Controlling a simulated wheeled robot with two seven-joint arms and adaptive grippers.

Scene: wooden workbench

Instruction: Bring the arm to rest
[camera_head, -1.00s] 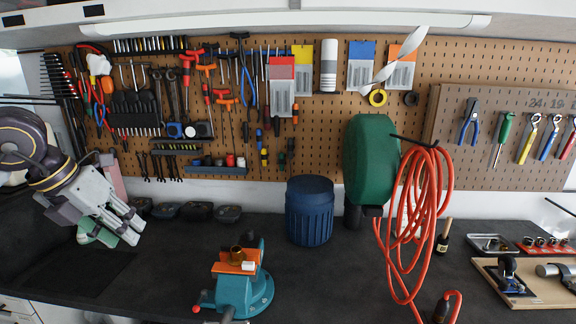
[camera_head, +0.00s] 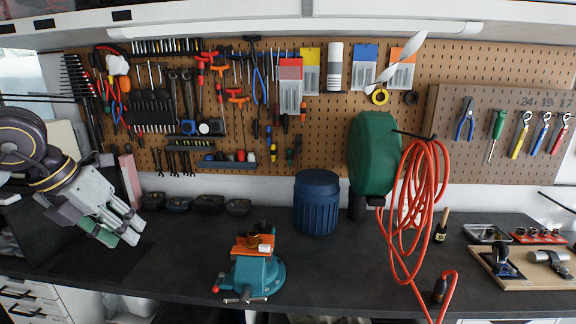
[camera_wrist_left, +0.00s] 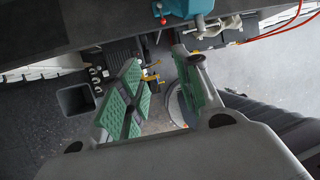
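My left arm comes in from the left in the head view, and its gripper (camera_head: 126,229) hangs above the left end of the dark workbench (camera_head: 180,262). In the left wrist view the two green-padded fingers of the left gripper (camera_wrist_left: 165,100) stand apart with nothing between them. The bench edge and the floor show beyond them. My right arm and gripper are in neither view.
A teal vise (camera_head: 254,272) stands at the front middle of the bench. A blue bin (camera_head: 317,203), a green hose reel (camera_head: 373,155) and a hanging orange hose (camera_head: 412,200) are to its right. Drawers (camera_head: 35,300) are below left. The bench between gripper and vise is clear.

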